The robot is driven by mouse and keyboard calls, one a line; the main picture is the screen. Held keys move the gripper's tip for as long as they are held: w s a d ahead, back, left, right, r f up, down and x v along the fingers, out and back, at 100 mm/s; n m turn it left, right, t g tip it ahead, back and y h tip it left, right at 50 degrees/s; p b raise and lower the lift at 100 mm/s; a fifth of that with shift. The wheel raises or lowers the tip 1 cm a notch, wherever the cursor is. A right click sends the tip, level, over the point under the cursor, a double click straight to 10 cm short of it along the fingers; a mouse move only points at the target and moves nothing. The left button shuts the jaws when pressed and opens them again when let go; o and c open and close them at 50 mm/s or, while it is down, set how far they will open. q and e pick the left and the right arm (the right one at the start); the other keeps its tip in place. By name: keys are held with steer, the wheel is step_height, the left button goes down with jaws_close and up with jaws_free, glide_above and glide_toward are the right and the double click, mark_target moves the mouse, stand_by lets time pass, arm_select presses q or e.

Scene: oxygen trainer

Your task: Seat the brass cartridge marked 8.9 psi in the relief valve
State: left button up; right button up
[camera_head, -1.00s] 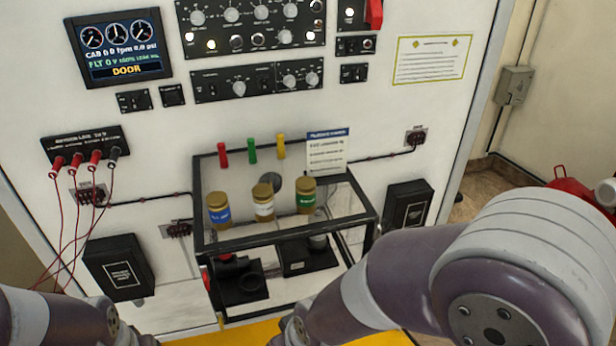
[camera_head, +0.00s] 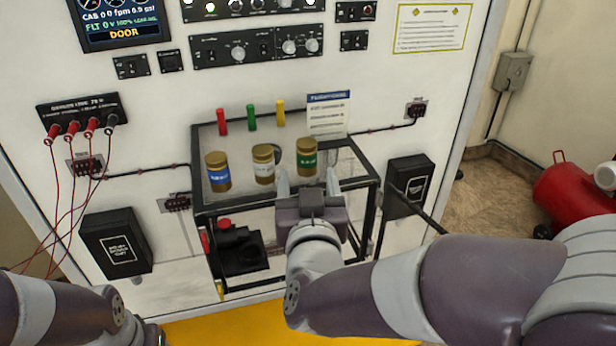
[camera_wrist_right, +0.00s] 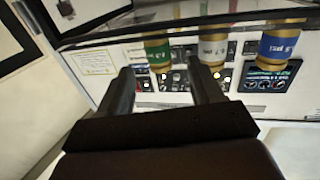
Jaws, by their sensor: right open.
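Three brass cartridges stand in a row on the clear-topped stand: a blue-labelled cartridge (camera_head: 218,173) at left, a white-labelled cartridge (camera_head: 263,165) in the middle and a green-labelled cartridge (camera_head: 307,159) at right. Their markings are too small to read surely. My right gripper (camera_head: 308,180) is open and empty, its fingers just in front of the green-labelled cartridge. The right wrist view shows the green-labelled cartridge (camera_wrist_right: 158,52) beyond the open fingers. A black fixture (camera_head: 240,252) with a red knob sits below the top; I cannot tell whether it is the relief valve. My left gripper is out of view.
The stand's black frame (camera_head: 255,203) has a raised front edge. Red, green and yellow pegs and a printed card (camera_head: 328,114) stand at its back. Black boxes flank it (camera_head: 117,245) (camera_head: 409,187). Red leads (camera_head: 60,195) hang at left. A red tank (camera_head: 575,195) stands at right.

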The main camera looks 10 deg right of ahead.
mark_target(307, 158)
steer(key=w+p, duration=0.1)
steer(key=w, duration=0.1)
steer(key=w+d+p, duration=0.1)
steer(key=w, duration=0.1)
steer(key=w+p, duration=0.1)
steer(key=w, duration=0.2)
steer(key=shift+d+r, duration=0.35)
steer(key=shift+d, duration=0.05)
steer(key=shift+w+f, duration=0.15)
steer(key=shift+w, duration=0.25)
steer(key=shift+s, duration=0.2)
steer(key=c, duration=1.1)
steer(key=shift+w, duration=0.1)
steer(key=shift+c, duration=0.2)
